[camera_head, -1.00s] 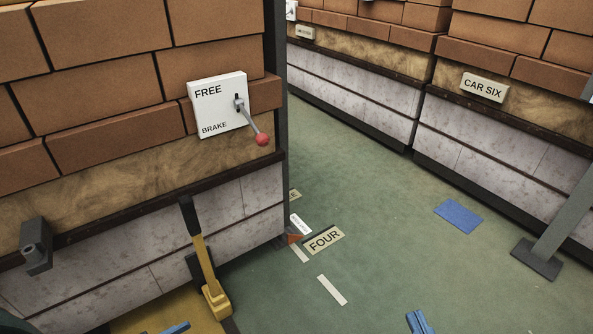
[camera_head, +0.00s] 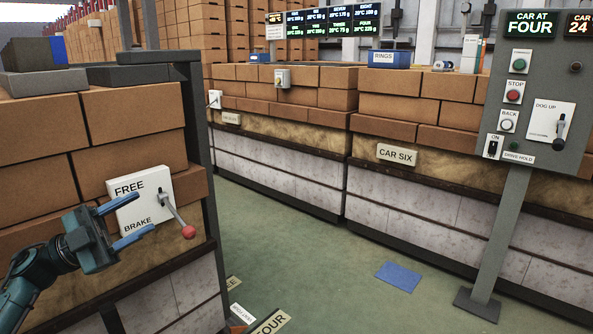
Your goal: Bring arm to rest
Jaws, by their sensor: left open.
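My left gripper (camera_head: 128,222) comes in from the lower left with its two blue fingers spread apart and nothing between them. It is in front of the white FREE/BRAKE plate (camera_head: 150,188), and its fingers overlap the plate's left and lower edges in the picture. I cannot tell whether they touch it. The plate's lever has a red ball knob (camera_head: 188,232) and points down to the right, apart from the fingers. My right gripper is not in view.
A grey control post (camera_head: 540,95) with buttons stands at the right on a floor foot. A brick-loaded car marked CAR SIX (camera_head: 396,154) stands behind. A blue patch (camera_head: 398,276) lies on the green floor (camera_head: 330,270), which is otherwise mostly clear in the middle.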

